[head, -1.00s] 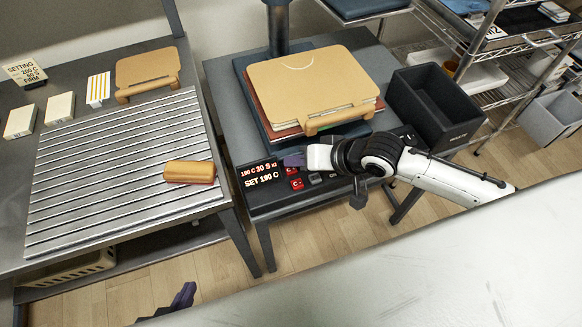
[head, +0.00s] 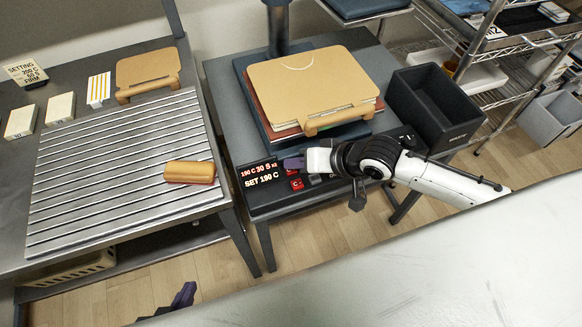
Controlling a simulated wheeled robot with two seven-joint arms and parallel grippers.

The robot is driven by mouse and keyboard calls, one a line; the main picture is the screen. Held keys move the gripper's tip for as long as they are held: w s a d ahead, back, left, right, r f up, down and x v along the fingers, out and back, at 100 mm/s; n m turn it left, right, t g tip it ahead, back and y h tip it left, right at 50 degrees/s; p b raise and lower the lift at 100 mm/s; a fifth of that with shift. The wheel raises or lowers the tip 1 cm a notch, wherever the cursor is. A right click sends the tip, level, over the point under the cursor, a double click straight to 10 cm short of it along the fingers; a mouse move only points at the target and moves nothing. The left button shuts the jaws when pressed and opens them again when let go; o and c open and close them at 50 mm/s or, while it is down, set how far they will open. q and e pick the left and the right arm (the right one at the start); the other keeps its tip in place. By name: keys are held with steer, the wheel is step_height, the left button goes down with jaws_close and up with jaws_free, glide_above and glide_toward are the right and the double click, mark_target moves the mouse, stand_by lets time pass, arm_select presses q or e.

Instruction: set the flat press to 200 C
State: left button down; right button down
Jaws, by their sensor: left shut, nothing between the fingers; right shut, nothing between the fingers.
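The flat press (head: 312,82) stands on the right table, with a tan board with a handle on top. Its control panel display (head: 262,173) at the front left reads 190 C, 30 S and SET 190 C. A red C button (head: 296,184) shows just below my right gripper; the upper red button is hidden behind the gripper. My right gripper (head: 287,163) is shut, with its purple fingertips over the panel beside the display; I cannot tell if they touch a button. My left gripper (head: 184,296) is shut and empty, low at the bottom left, away from the press.
A setting card (head: 27,73) at the back left reads 200 C, 90 S, FIRM. A slatted metal rack (head: 125,150) holds a tan-and-red block (head: 190,172). A black waste bin (head: 433,105) stands right of the press. A gap separates the two tables.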

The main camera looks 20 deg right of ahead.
mark_target(296, 172)
steer(key=shift+f, duration=0.5)
stand_by(0.4)
stand_by(0.3)
steer(key=shift+r+p, duration=0.9)
steer(key=shift+p, duration=0.2)
steer(key=shift+r+p, duration=0.8)
steer(key=shift+r, duration=1.7)
